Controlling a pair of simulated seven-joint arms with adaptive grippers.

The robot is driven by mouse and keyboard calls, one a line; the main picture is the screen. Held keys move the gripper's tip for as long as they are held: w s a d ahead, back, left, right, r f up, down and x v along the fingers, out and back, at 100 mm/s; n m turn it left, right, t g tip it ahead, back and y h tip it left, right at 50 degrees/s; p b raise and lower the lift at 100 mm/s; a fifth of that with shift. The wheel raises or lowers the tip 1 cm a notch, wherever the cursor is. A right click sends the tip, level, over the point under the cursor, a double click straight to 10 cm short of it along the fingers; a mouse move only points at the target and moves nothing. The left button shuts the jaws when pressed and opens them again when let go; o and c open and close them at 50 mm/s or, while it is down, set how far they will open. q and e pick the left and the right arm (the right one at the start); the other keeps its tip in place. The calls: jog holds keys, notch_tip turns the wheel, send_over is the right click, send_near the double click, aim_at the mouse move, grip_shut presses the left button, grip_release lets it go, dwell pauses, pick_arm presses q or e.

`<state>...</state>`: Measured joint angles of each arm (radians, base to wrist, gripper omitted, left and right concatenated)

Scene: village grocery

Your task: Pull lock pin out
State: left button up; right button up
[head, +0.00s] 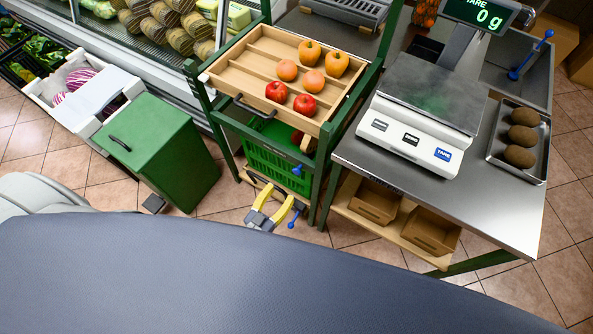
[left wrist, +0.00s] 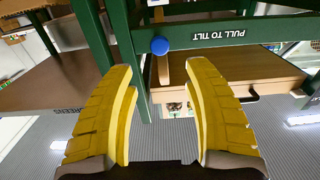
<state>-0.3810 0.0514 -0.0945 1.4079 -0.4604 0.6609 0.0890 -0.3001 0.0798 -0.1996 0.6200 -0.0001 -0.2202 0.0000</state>
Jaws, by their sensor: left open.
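A blue round knob (left wrist: 160,46), the lock pin's head, sits on the green frame (left wrist: 122,50) beside the words "PULL TO TILT" in the left wrist view. A blue knob (head: 297,170) also shows on the front of the green stand in the head view. My left gripper (head: 268,212) has yellow fingers and is open and empty, low in front of the stand. In the left wrist view my left gripper (left wrist: 160,75) has its fingertips apart, with the knob just beyond and between them; I see no contact. My right gripper is not in view.
A wooden tray (head: 238,71) with several fruits tops the stand, above a green crate (head: 262,165). A green bin (head: 160,145) stands left. A metal counter (head: 500,205) with a scale (head: 415,135) stands right. Another blue knob (head: 292,222) shows beside my gripper.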

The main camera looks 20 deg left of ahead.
aim_at(296, 172)
pick_arm(q)
jog(key=x, duration=1)
jog(key=shift+w+d, duration=0.1)
jog(key=shift+w, duration=0.2)
